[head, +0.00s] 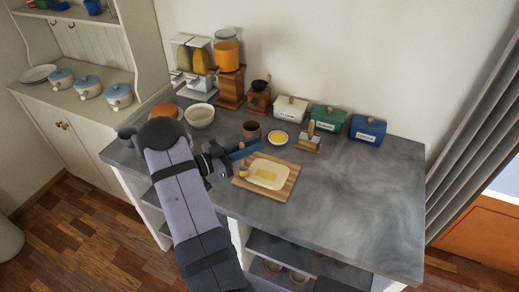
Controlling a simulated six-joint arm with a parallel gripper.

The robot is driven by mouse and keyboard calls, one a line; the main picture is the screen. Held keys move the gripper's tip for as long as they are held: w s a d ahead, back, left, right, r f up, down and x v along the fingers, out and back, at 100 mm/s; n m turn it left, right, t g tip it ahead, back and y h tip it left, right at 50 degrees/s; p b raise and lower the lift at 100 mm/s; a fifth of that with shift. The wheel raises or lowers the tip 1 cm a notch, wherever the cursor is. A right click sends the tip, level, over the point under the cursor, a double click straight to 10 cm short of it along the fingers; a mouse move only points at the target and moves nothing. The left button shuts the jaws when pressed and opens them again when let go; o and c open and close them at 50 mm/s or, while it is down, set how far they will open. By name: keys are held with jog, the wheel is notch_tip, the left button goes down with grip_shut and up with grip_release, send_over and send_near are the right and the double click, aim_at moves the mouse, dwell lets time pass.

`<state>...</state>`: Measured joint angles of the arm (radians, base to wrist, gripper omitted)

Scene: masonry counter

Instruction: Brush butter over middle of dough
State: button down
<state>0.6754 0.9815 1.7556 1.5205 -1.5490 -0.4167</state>
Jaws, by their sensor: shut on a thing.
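The pale flat dough (284,183) lies on a wooden board (293,172) at the counter's front middle. A yellow butter patch (266,175) shows on the dough's middle. My gripper (246,152), with blue fingers, is above the board's back left corner. It is shut on a small brush (243,172), whose tan lower end shows near the dough's left edge. I cannot tell whether the brush touches the dough. The brush's handle is mostly hidden by my gripper. A small white bowl of yellow butter (278,138) stands behind the board.
A brown cup (251,130), a wooden-handled tool (309,142), a grinder (259,98) and white, green and blue boxes (367,132) stand behind. A cream bowl (200,116) is at the left. The grey counter (365,190) is clear at the right.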

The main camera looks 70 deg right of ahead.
notch_tip(320, 180, up, 8)
jog(key=p, duration=0.5)
jog(key=shift+w, duration=0.4)
